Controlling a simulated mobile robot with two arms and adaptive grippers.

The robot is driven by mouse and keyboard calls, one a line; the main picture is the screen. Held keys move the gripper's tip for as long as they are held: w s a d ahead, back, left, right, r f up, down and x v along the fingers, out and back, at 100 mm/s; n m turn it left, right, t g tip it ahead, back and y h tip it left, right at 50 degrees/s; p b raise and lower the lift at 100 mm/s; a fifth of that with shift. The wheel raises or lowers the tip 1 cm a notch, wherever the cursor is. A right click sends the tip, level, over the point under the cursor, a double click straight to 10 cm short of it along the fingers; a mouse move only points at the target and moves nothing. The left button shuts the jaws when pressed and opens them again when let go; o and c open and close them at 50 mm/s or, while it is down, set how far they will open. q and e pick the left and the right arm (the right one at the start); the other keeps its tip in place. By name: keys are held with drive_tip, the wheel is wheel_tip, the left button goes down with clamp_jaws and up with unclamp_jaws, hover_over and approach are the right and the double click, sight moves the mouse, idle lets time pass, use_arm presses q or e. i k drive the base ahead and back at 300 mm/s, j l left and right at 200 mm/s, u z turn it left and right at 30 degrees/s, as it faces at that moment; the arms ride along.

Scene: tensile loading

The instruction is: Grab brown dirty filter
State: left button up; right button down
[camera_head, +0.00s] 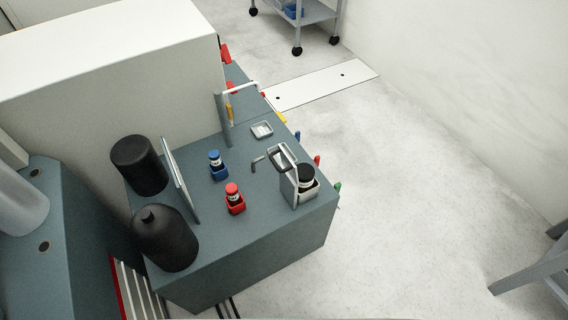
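I cannot make out a brown filter in the head view. A blue-grey bench (265,235) stands in the middle. Near its right end a grey holder (309,192) contains a black-topped item (305,173), beside an upright grey frame (290,180). A small square metal tray (262,130) lies farther back. Neither of my grippers is in view.
A black cylinder (139,165) and a large black bottle (165,238) stand at the bench's left, by a thin upright panel (180,180). A white-topped cabinet (110,45) is behind. A cart (310,14) stands at the back. The floor on the right (430,190) is mostly clear.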

sight(306, 172)
drive_tip(key=u, duration=0.55)
drive_tip(key=i+l+u, duration=0.1)
drive_tip(key=l+u, duration=0.4)
drive_tip(key=l, duration=0.25)
drive_tip(key=l+u, duration=0.45)
drive_tip(key=l, duration=0.3)
